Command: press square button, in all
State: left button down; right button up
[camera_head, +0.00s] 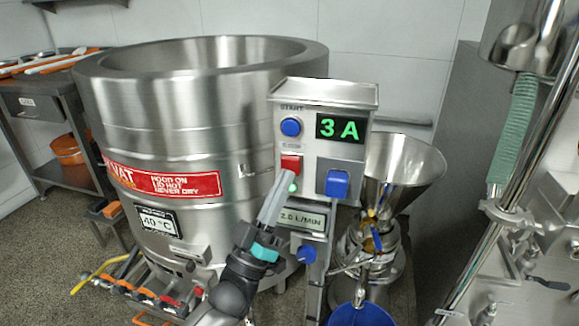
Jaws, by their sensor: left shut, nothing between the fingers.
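A grey control box (352,152) stands in front of the steel vat. On its left side is a red square button (291,162) below a round blue START button (290,127). A larger blue square part (337,184) sits at the lower right. My left gripper (287,174) is shut and empty, its fingertips right at the lower edge of the red button and partly covering it. I cannot tell whether they touch it. A small green light (293,188) shows beside the fingers. The display (340,128) reads 3 A in green. My right gripper is not in view.
The large steel vat (170,130) fills the left. A steel funnel (415,160) on the mill stands right of the box, with a blue bucket (362,315) below. A flow label (303,219) and a blue knob (306,254) are under the box. Pipes stand at the far right.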

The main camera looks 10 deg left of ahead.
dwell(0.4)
pick_arm(q)
jog(key=shift+w, duration=0.45)
jog(key=shift+w+b, duration=0.35)
jog(key=shift+w, duration=0.1)
dwell(0.5)
jog(key=shift+s, duration=0.1)
jog(key=shift+s+p, duration=0.6)
jog(key=shift+s, duration=0.2)
jog(key=s+p, duration=0.2)
jog(key=s, duration=0.3)
jog(key=shift+a+p, duration=0.1)
jog(key=shift+p, duration=0.25)
